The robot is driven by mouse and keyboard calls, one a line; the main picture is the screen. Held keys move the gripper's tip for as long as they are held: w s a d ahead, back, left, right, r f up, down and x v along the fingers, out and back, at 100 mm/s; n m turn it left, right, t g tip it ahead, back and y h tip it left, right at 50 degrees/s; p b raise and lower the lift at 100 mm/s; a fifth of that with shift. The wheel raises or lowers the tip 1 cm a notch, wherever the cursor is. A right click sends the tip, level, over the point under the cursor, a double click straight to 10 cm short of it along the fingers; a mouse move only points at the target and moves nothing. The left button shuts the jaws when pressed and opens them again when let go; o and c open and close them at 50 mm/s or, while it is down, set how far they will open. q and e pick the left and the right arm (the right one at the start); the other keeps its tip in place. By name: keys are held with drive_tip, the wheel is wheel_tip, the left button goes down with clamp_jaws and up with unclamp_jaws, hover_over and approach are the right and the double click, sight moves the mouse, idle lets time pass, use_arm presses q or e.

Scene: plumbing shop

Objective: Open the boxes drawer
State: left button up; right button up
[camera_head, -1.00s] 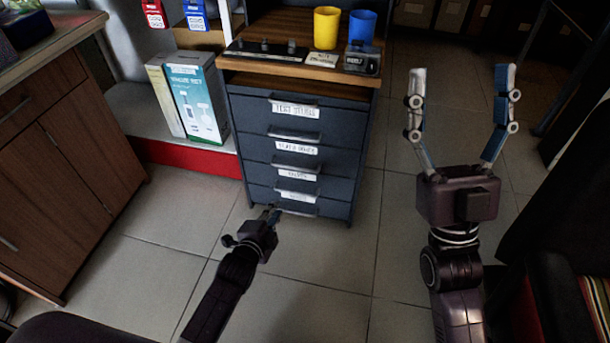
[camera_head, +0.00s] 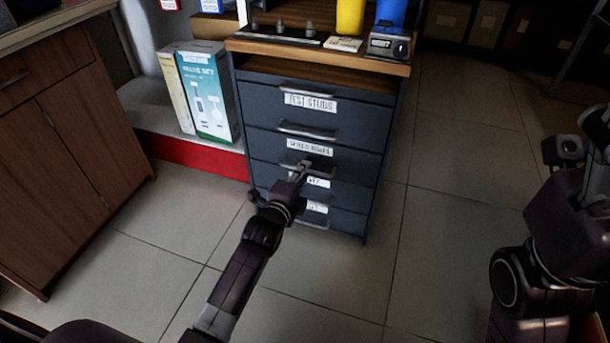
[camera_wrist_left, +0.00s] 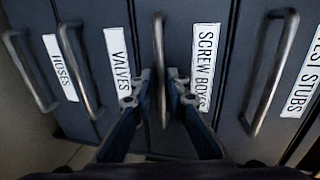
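The dark blue drawer cabinet (camera_head: 352,150) stands in mid-view, its drawers looking closed. The screw boxes drawer has its label (camera_head: 309,147) second from the top; its label also shows in the left wrist view (camera_wrist_left: 205,66). Each handle sits above its label. My left gripper (camera_head: 303,170) is at the handle below the screw boxes label. In the wrist view its fingers (camera_wrist_left: 160,84) straddle that handle (camera_wrist_left: 159,45), closely on both sides; the handle lies between the VALVES and SCREW BOXES labels. My right gripper (camera_head: 585,145) is partly cut off at the right, away from the cabinet.
The cabinet top carries a yellow cup (camera_head: 350,16), a blue cup (camera_head: 391,12) and a small dark device (camera_head: 390,46). A valve set box (camera_head: 205,98) stands on a low ledge to the left. A wooden cabinet (camera_head: 62,150) is farther left. Tiled floor right of the drawers is clear.

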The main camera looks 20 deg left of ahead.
use_arm(q)
drive_tip(key=shift+w+f, duration=0.1)
drive_tip(key=shift+w, duration=0.5)
clamp_jaws()
drive_tip(key=shift+s, duration=0.15)
